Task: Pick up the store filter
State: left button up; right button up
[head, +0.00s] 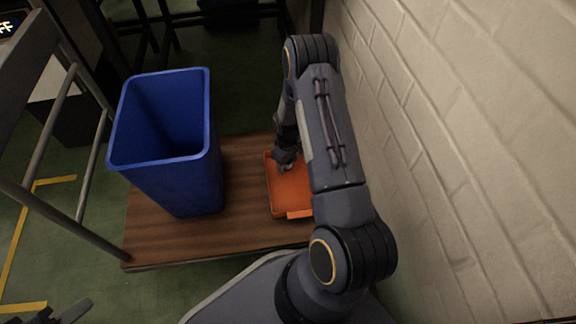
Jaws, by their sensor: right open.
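My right arm reaches forward over a wooden table (170,238). My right gripper (287,163) is open and points down into an orange tray (288,195). A small pale patch shows at its fingertips; I cannot tell whether it is part of the gripper or an object. I cannot make out the store filter clearly; my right arm and gripper hide the right part of the tray. Part of my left gripper (62,314) shows at the bottom left edge, cut off by the frame and away from the table.
A tall blue bin (178,180) stands on the table left of the tray, its top open. A pale brick wall (450,130) runs close along the right of my arm. A metal frame with rails (45,130) stands at the left. Bare table lies between bin and tray.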

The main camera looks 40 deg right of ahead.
jog(key=c, duration=1.1)
jog(key=shift+o, duration=0.2)
jog(key=shift+r+p, duration=0.25)
jog(key=shift+p, duration=0.05)
notch_tip(320, 180, up, 4)
jog(key=shift+f+p, duration=0.25)
jog(key=shift+p, duration=0.9)
jog(key=s+a+r+p, duration=0.5)
jog(key=s+a+r, duration=0.2)
jog(key=a, duration=0.5)
notch_tip(320, 180, up, 2)
jog(key=shift+s, duration=0.2)
